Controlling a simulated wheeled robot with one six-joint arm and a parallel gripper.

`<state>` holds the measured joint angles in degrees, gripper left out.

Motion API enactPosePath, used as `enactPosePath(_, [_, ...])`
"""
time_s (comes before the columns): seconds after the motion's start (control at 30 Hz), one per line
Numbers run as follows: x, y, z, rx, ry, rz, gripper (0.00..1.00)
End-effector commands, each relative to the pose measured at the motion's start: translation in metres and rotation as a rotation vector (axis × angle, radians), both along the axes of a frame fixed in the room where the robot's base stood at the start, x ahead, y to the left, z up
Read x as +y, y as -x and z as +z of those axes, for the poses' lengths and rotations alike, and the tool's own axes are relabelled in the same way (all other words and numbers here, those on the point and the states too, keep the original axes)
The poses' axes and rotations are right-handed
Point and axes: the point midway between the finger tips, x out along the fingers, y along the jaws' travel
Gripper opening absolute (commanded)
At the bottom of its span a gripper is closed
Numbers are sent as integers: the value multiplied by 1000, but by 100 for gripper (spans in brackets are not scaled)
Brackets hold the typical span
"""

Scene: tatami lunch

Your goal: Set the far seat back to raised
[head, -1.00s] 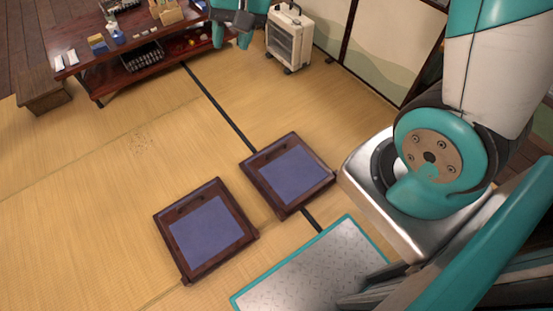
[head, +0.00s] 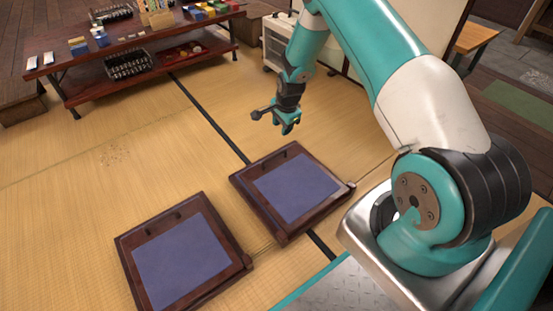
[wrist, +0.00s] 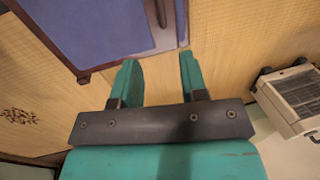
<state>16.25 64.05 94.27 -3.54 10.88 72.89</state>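Two square, dark wooden floor seats with blue panels lie flat on the tatami in the head view. The far seat (head: 254,190) is right of the near seat (head: 133,247). Each has a dark slot or grip near its far edge, and no back stands up on either. My gripper (head: 288,128) hangs above the mat just beyond the far seat's far edge, not touching it. In the wrist view my gripper (wrist: 160,78) is open with nothing between its fingers. A wooden frame with a blue panel (wrist: 110,18) and a dark bar-like grip (wrist: 161,12) lies ahead of the fingers.
A low wooden table (head: 160,38) with boxes and a basket stands at the back left. A white heater (head: 277,40) stands behind my arm, and also shows at right in the wrist view (wrist: 293,98). The tatami left of the seats is clear.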

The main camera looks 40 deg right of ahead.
Motion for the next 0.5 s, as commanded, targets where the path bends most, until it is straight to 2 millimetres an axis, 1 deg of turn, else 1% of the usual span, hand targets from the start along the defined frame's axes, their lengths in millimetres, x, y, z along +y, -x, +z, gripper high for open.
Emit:
enactPosePath(0.03, [0, -1, -11, 1, 0, 1, 40])
enactPosePath(0.17, [1, -6, -38, 2, 0, 3, 40])
enactPosePath(0.5, [2, -21, -115, 1, 0, 4, 40])
